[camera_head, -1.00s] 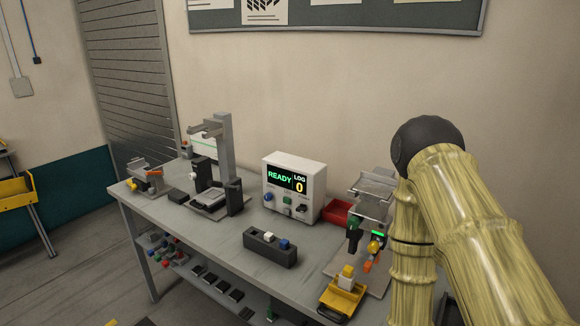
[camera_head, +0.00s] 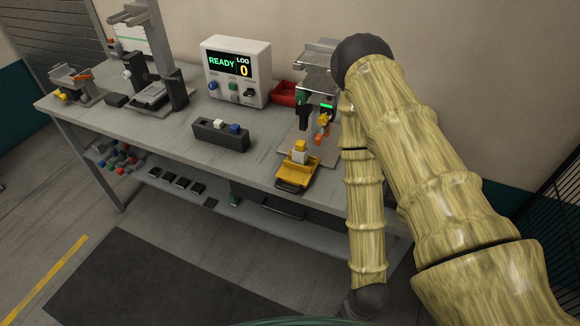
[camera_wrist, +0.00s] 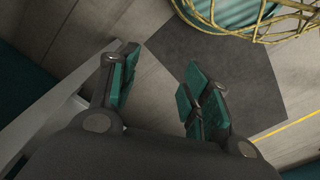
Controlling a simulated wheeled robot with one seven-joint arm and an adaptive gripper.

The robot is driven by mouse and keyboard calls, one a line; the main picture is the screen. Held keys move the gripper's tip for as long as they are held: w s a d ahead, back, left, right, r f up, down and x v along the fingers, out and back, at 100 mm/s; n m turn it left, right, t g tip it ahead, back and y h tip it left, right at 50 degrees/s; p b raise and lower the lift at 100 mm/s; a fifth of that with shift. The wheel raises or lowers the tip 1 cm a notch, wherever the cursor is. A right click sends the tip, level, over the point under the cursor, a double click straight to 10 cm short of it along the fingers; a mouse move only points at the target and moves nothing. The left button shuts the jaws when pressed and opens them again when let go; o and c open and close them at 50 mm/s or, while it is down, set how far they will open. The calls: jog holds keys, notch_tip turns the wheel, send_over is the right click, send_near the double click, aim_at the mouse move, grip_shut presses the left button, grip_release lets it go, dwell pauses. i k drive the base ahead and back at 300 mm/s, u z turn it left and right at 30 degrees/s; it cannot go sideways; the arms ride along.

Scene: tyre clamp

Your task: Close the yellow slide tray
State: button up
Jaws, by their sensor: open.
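The yellow slide tray (camera_head: 292,182) sticks out at the front edge of the bench, below a grey clamp fixture (camera_head: 316,75). A white and yellow block (camera_head: 300,151) stands on the tray's back part. The tray has a dark front handle. My gripper (camera_wrist: 155,95) shows in the wrist view with its two green-padded fingers apart and nothing between them. It points down over the floor beside the bench.
A grey bench (camera_head: 180,145) carries a READY display box (camera_head: 236,72), a dark block with buttons (camera_head: 221,134), a red bin (camera_head: 285,93) and a press stand (camera_head: 150,60). A lower shelf holds small parts. A dark floor mat (camera_head: 150,280) lies in front, with free floor around it.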

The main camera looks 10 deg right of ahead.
aim_at(295, 174)
jog(key=k, duration=1.3)
jog(key=u, duration=0.6)
jog(key=i, duration=1.15)
jog(key=z, duration=0.6)
